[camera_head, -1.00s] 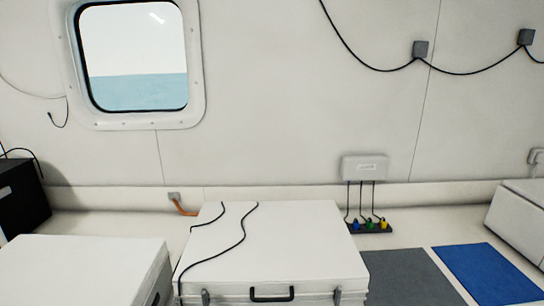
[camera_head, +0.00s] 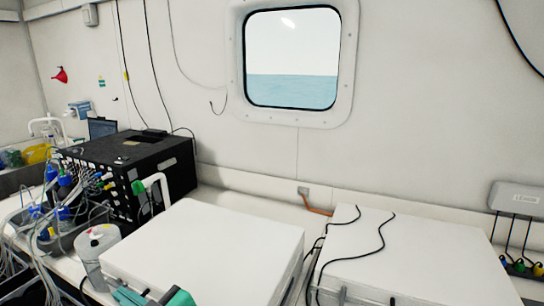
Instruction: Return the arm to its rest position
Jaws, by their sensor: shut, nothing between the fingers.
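No part that I can make out as my arm or my gripper shows in the head view, so its pose cannot be seen. A teal object (camera_head: 180,298) pokes up at the bottom edge, in front of the left white case (camera_head: 205,245). It is cut off by the frame, and I cannot tell what it is.
A second white case (camera_head: 400,255) with black cables on it stands to the right. A black perforated box (camera_head: 130,175) with tubes and bottles crowds the left bench. A clear container (camera_head: 97,250) stands beside the left case. A window (camera_head: 291,90) is in the wall.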

